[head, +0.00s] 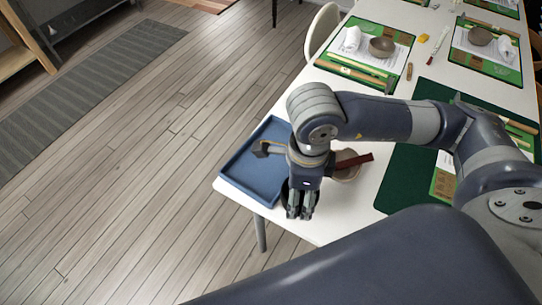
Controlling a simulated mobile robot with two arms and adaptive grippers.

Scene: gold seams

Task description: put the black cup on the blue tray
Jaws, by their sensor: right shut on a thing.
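The blue tray (238,174) lies at the near left corner of the white table. My right gripper (300,213) points down by the tray's near right side and is shut on a dark thing, which looks like the black cup (285,190). Most of the cup is hidden behind the fingers, so I cannot tell whether it touches the tray or table. My left gripper is not in view.
A brown bowl (347,172) with a dark red stick (355,161) stands just right of my gripper. A dark green mat (400,175) lies further right. Several green place mats with bowls fill the table's back. The table's left edge is close to the tray.

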